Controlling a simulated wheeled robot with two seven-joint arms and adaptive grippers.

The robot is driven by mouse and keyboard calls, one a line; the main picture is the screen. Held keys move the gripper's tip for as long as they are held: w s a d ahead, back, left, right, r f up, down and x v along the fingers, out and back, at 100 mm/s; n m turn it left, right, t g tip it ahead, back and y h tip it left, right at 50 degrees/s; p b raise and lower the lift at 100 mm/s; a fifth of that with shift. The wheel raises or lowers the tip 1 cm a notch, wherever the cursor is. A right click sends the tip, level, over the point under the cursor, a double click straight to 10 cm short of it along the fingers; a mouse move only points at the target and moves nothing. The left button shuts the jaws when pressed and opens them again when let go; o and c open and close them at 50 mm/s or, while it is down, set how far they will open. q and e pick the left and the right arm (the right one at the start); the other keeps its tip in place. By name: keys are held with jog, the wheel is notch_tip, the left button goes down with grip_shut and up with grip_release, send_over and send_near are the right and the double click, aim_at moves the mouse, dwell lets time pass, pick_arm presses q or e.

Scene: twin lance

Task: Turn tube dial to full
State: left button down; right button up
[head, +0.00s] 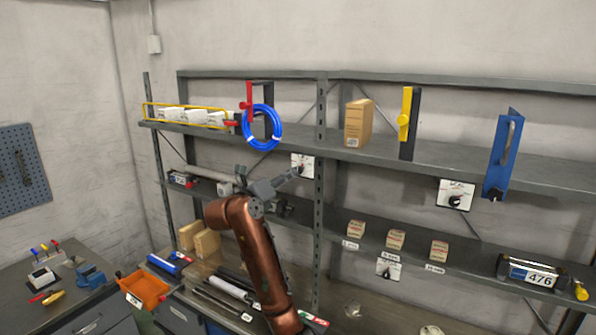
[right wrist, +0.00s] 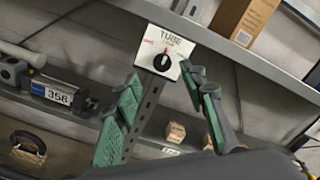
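The tube dial is a white plate (head: 303,161) marked "TUBE" with a black knob, on the rack near the middle upright. In the right wrist view its plate (right wrist: 178,43) and round black knob (right wrist: 162,62) show clearly, with red markings beside the knob; the exact setting is too small to read. My right gripper (head: 286,181) is just left of and below the dial in the head view. In the right wrist view its green-padded fingers (right wrist: 160,80) are spread apart and empty, with the knob beyond the gap between their tips. My left gripper is not in view.
Other dial plates are on the rack at right (head: 455,194) and lower down (head: 388,269). A blue hose coil (head: 262,128) hangs above the gripper. A numbered unit (right wrist: 57,93) sits left of the fingers. Small boxes (head: 395,239) stand on the lower shelf.

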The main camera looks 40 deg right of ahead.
aim_at(300, 170)
jog(key=p+x, duration=0.2)
jog(key=x, duration=0.5)
jog(key=shift+d, duration=0.25)
jog(key=shift+f, duration=0.1)
